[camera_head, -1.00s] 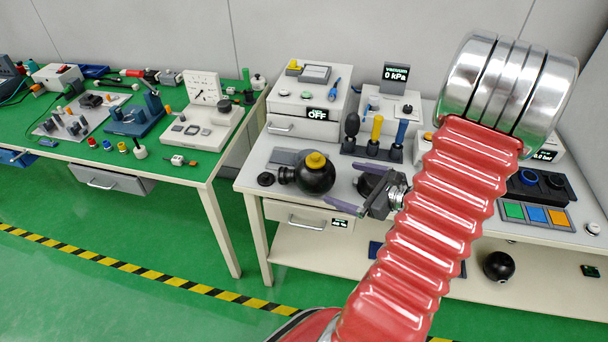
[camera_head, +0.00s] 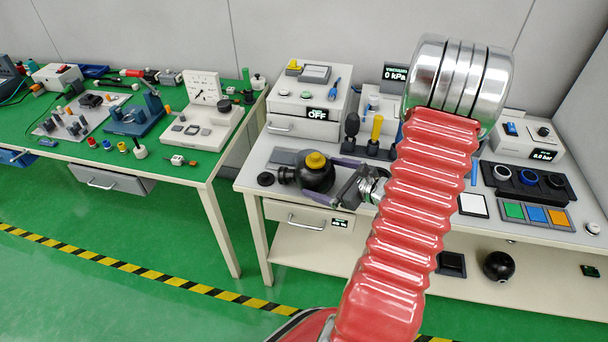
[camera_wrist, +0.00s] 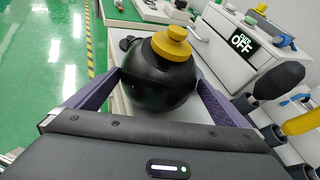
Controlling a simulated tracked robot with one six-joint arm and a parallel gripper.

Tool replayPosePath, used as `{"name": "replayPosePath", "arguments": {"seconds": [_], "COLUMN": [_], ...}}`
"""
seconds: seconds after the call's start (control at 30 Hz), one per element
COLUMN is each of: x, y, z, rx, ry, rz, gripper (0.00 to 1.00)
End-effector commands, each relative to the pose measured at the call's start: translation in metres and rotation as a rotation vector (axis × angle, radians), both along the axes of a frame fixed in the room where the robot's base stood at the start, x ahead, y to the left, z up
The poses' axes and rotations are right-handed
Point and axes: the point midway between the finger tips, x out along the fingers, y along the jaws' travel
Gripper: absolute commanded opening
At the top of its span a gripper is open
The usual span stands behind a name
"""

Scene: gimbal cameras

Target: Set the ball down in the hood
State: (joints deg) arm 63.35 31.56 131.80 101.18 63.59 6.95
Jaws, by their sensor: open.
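A black ball (camera_head: 318,178) with a yellow cap on top sits on the right-hand white table, near its front left. A short black cylinder sticks out of its left side. My gripper (camera_head: 333,176) is open, with one purple finger behind the ball and one in front. In the wrist view the ball (camera_wrist: 160,85) lies between the two fingers; I cannot tell whether they touch it. A second black ball (camera_head: 498,265) rests on the lower shelf, left of a small dark item. I cannot tell for certain which thing is the hood.
A black square tray (camera_head: 451,264) is on the lower shelf. A white drawer box with an OFF display (camera_head: 318,114) stands behind the ball. Upright handles (camera_head: 376,132) stand in a dark rack close by. A black panel with round sockets (camera_head: 527,181) and coloured pads are at right.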

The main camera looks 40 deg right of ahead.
Motion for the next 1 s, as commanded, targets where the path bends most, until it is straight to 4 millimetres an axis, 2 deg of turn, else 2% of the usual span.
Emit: {"name": "replayPosePath", "arguments": {"seconds": [0.43,0.8,1.0], "x": [0.005,0.043,0.049], "y": [0.001,0.009,0.01], "z": [-0.002,-0.016,-0.018], "rx": [0.001,0.002,0.0], "ry": [0.0,0.0,0.001], "rz": [0.001,0.0,-0.001], "gripper": [1.0,1.0,1.0]}}
